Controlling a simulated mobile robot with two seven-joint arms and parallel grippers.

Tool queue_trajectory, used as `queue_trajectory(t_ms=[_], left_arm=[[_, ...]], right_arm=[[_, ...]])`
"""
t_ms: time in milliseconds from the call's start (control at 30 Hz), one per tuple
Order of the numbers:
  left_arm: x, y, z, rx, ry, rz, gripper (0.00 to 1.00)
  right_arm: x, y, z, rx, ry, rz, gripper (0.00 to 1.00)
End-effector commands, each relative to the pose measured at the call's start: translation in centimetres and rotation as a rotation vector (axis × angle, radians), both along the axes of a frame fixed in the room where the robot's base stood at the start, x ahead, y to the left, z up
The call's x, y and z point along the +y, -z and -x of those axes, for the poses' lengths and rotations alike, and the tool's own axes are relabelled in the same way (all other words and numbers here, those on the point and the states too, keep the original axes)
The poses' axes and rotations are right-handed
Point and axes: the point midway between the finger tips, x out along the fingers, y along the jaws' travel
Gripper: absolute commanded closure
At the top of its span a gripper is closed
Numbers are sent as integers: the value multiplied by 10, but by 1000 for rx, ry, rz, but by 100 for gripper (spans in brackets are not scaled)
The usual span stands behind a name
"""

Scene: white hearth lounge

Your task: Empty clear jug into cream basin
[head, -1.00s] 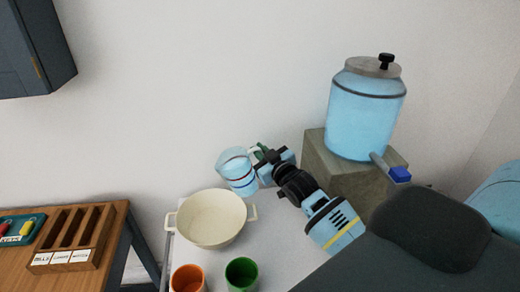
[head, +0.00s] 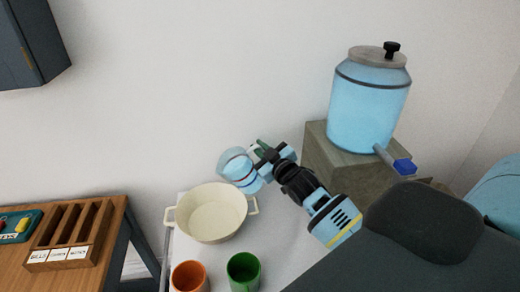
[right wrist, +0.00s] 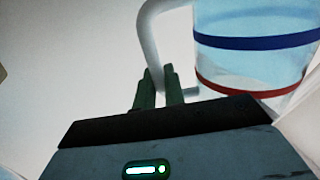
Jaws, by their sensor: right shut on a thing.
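The clear jug (head: 240,170) has a blue band and a red band and looks light blue inside. In the head view it is tilted to the left, at the back right of the cream basin. The cream basin (head: 211,214) stands on the white table with two side handles, and its visible inside looks empty. My right gripper (head: 262,152) is shut on the jug's handle. In the right wrist view, the green fingers (right wrist: 158,88) close on the pale handle (right wrist: 150,40), and the jug body (right wrist: 255,45) is cut off at the top right. My left gripper is out of view.
An orange cup (head: 189,277) and a green cup (head: 243,271) stand in front of the basin. A large blue dispenser (head: 367,108) with a tap sits on a stone block (head: 345,163) at right. A wooden letter rack (head: 72,235) is at far left.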

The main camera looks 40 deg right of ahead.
Motion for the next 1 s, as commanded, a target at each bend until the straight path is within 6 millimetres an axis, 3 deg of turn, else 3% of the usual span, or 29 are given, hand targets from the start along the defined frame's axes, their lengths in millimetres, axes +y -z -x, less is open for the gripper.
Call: queue_trajectory(t_ms=[500,1000], left_arm=[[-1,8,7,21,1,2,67],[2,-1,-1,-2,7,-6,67]], right_arm=[[9,-13,-1,4,-1,225,100],[13,-17,0,7,1,281,100]])
